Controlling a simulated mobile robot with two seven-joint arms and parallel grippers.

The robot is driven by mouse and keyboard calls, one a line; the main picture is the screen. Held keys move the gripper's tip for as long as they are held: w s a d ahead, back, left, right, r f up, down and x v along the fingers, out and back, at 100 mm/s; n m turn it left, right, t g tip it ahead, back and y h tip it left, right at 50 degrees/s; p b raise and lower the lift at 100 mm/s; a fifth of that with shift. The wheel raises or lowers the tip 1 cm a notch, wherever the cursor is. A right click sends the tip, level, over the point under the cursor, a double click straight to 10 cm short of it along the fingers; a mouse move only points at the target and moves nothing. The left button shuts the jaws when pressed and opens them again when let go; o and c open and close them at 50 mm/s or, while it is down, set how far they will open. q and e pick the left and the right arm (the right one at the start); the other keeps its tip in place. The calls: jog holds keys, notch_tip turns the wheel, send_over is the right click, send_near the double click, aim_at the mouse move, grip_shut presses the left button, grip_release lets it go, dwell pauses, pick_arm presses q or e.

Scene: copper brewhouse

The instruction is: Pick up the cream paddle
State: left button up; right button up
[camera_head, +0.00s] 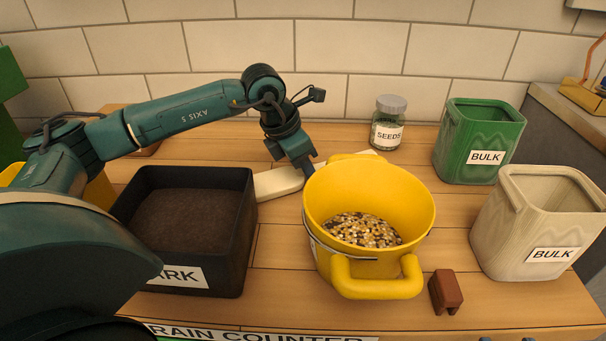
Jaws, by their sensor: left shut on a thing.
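The cream paddle (278,183) lies slantwise behind the yellow pot, between it and the black box; the pot hides part of it. My left gripper (307,169) reaches down from above at the pot's back left rim and is shut on the paddle. The fingertips are partly hidden by the pot's rim. I cannot tell whether the paddle is clear of the counter. My right gripper is not in view.
The yellow pot (333,195) holds mixed grain. A black box (240,235) of dark material stands left. A seeds jar (388,125), a green bulk bin (480,135) and a cream bulk bin (510,235) stand right. A red-brown block (446,292) lies in front.

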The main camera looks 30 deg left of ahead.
pick_arm(q)
grip_shut()
